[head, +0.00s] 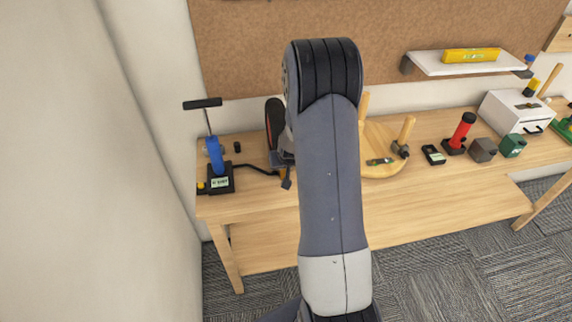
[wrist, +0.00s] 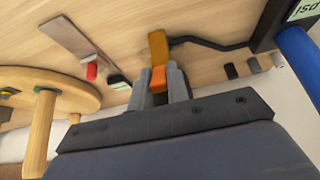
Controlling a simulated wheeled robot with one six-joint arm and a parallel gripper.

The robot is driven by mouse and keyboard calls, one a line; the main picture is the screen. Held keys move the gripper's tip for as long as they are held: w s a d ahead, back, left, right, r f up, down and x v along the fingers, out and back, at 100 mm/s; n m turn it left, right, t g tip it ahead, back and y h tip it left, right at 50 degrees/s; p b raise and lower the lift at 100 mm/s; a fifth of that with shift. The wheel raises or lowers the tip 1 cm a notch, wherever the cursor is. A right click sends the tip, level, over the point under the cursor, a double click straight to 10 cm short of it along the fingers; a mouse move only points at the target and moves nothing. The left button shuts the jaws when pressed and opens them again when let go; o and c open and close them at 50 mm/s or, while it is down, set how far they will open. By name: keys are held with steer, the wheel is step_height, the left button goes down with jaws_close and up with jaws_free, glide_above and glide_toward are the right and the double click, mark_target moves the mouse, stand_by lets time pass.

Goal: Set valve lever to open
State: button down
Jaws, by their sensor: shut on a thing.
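In the wrist view, my gripper (wrist: 160,84) is shut on a small orange piece (wrist: 158,77), which looks like the valve lever. A longer, darker orange-yellow part (wrist: 158,46) extends beyond the fingertips, where a black hose (wrist: 215,42) ends. I cannot read the lever's setting. The hose runs to a black base with a label and a blue cylinder (wrist: 300,55). In the head view, this is the pump with a blue body (head: 215,154) at the left end of the table. My arm hides most of the valve and the fingertips there.
A round wooden board (wrist: 65,80) with an upright wooden peg (wrist: 42,130) is close by. A brown bar (wrist: 75,40) and a red piece (wrist: 91,71) lie near. Right of my arm on the table (head: 440,200) stand a red-handled tool (head: 463,130) and a white box (head: 515,112).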

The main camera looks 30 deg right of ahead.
steer(key=c, duration=1.4)
jaws_free()
steer(key=shift+o, duration=0.2)
steer(key=shift+r, duration=0.1)
steer(key=b+v, duration=0.2)
steer(key=v, duration=0.8)
steer(key=shift+s+r, duration=0.15)
steer(key=shift+r, duration=0.15)
steer(key=shift+f, duration=0.15)
steer(key=shift+p+x, duration=1)
steer(key=shift+x, duration=4.3)
